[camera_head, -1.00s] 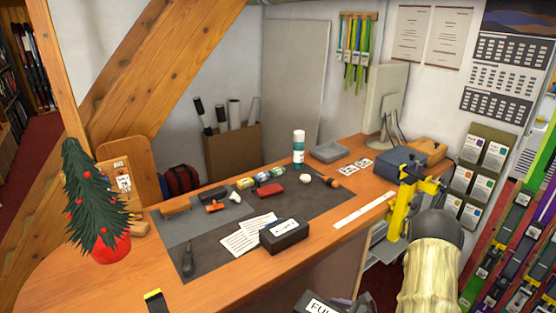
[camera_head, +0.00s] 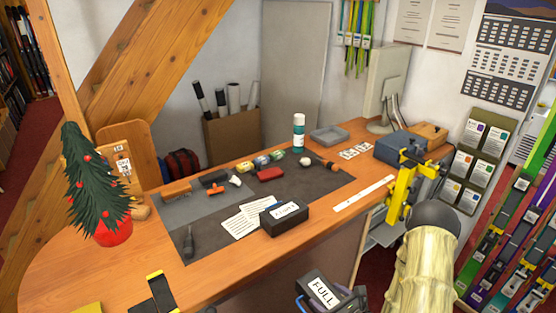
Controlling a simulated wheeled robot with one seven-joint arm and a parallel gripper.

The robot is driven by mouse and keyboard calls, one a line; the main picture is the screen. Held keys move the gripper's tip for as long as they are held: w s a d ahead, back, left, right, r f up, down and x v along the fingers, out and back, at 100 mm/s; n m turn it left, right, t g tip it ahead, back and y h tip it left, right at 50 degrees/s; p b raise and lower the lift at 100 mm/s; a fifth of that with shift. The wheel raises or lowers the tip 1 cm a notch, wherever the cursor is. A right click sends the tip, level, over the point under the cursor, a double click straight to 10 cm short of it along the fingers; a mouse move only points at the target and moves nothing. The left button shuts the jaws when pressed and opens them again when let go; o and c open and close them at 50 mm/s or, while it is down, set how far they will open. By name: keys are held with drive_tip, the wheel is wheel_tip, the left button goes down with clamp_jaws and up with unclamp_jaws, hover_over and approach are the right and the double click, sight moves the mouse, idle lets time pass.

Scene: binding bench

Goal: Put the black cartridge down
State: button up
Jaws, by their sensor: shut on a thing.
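A black cartridge (camera_head: 312,282) with a white label reading FULL shows at the bottom centre, in front of the bench. My gripper (camera_head: 332,298) appears around it, shut on it, with dark grey parts on both sides. The lower part of the gripper is cut off by the picture's bottom edge. The cartridge appears held apart from the bench's front edge; its underside is hidden. A similar black box (camera_head: 290,222) with a white label stands on the front of the dark mat, beside white sheets.
The wooden bench (camera_head: 240,277) has bare wood at its front left. The dark mat (camera_head: 215,233) carries several tools, small bottles and white sheets (camera_head: 240,222). A potted tree (camera_head: 112,232) stands left. A yellow clamp (camera_head: 402,192) sits at the right edge. A black-and-yellow object (camera_head: 162,295) lies front left.

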drive_tip(key=shift+s+d+m+t+h, duration=0.2)
drive_tip(key=shift+m+t+h, duration=0.15)
drive_tip(key=shift+h, duration=0.35)
drive_tip(key=shift+w, duration=0.1)
idle(0.9)
drive_tip(key=shift+a, duration=0.1)
idle(0.4)
idle(1.0)
